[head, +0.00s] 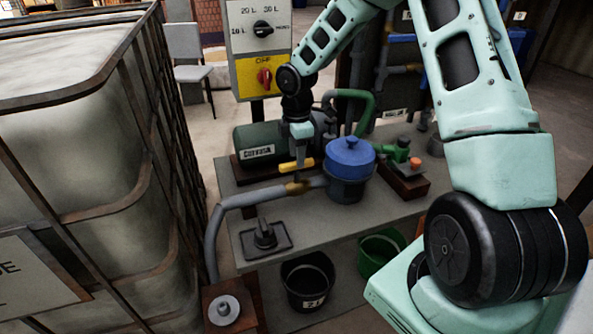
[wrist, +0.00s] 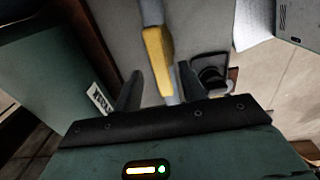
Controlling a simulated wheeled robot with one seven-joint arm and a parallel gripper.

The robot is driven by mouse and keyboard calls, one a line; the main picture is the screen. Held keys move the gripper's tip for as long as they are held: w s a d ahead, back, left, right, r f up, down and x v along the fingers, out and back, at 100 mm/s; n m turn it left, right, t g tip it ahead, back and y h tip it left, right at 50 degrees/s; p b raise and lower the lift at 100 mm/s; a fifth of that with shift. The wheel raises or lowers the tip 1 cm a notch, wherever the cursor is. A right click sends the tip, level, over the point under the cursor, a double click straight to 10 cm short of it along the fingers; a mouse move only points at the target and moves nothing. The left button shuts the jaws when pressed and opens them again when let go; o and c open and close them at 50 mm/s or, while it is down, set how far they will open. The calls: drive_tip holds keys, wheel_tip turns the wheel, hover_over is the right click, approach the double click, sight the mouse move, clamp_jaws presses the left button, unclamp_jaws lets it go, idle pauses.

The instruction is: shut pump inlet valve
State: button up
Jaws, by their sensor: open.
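The pump inlet valve's yellow lever (head: 289,167) sits above the grey pipe (head: 258,196) that runs along the bench to the blue-lidded strainer pot (head: 349,158). A brass valve body (head: 298,187) shows below it. In the wrist view the yellow lever (wrist: 158,60) lies roughly in line with the pipe. My gripper (head: 301,158) points down right at the lever, with its tips partly hidden in the head view. In the wrist view my gripper (wrist: 158,88) is open, with one finger on each side of the lever's near end. Contact cannot be told.
The green pump (head: 262,143) stands behind the lever. A green valve (head: 394,152) is right of the pot. A black fitting (head: 265,237) sits on the bench front. A caged tank (head: 75,150) fills the left. A panel (head: 259,50) stands behind. Buckets (head: 308,285) sit below.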

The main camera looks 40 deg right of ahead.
sight(297, 169)
wheel_tip(297, 169, down, 6)
drive_tip(key=shift+r, duration=0.1)
drive_tip(key=shift+c, duration=0.3)
clamp_jaws()
